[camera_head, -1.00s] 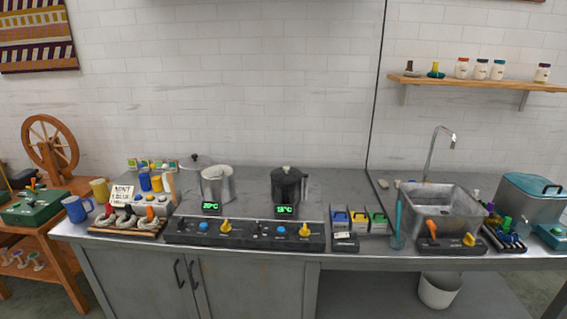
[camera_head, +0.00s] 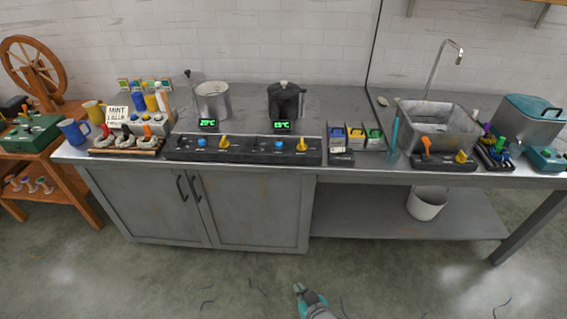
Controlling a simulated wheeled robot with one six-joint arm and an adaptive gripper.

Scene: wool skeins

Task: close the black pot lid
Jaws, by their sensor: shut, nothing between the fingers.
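The black pot (camera_head: 284,104) stands at the middle of the grey counter, behind a black control panel, with a green temperature display in front of it. Its dark lid with a pale knob (camera_head: 284,84) appears to sit on top of the pot; at this size I cannot tell whether it is fully down. My gripper (camera_head: 299,288) shows at the bottom edge, in front of the cabinet and low over the floor. It is shut and empty, far from the pot.
A silver pot (camera_head: 212,102) stands open to the left, with a grey lid (camera_head: 187,77) raised beside it. The control panel (camera_head: 240,150) with knobs lines the counter front. A metal sink (camera_head: 436,125) is at right. The floor before the cabinet (camera_head: 200,205) is clear.

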